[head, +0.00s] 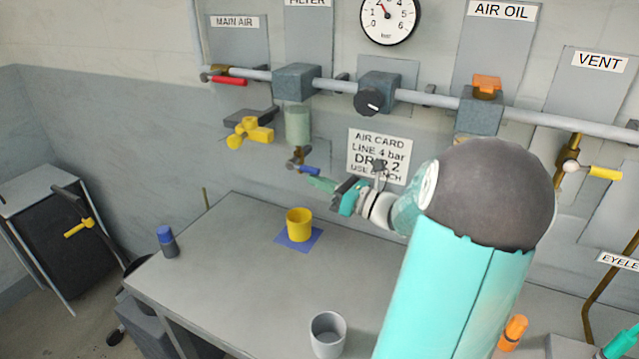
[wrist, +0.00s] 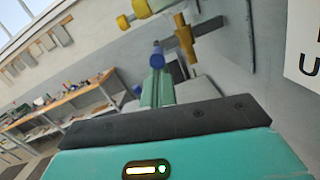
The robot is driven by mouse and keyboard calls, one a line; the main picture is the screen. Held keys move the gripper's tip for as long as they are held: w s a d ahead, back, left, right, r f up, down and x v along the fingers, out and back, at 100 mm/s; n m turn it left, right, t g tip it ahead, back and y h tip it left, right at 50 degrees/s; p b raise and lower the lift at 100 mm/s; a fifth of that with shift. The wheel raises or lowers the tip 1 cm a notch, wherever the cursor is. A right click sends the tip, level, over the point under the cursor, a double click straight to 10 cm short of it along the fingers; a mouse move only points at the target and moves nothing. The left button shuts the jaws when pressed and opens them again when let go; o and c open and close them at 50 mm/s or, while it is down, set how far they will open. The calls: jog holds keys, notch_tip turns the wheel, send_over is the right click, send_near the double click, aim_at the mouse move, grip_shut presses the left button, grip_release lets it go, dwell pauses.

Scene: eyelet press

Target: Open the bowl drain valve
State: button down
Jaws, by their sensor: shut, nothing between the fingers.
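The filter bowl (head: 297,127) is a pale green cylinder hanging under the grey filter block. Below it is the brass drain valve (head: 299,153) with a short blue handle (head: 309,170) pointing right and slightly down.
A yellow cup (head: 299,226) stands on a blue mat (head: 284,241) on the bench, below the valve. The air card (head: 378,155) is on the wall at right. A grey cup (head: 328,334) stands near the front.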

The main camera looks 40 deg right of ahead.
aim_at(319, 173)
jog(key=shift+r, duration=0.15)
jog(key=shift+r+g+h, duration=0.5)
jog(key=shift+r+g, duration=0.75)
jog(key=shift+g, duration=0.45)
jog(key=shift+w+r, duration=0.1)
jog(key=shift+r, duration=0.85)
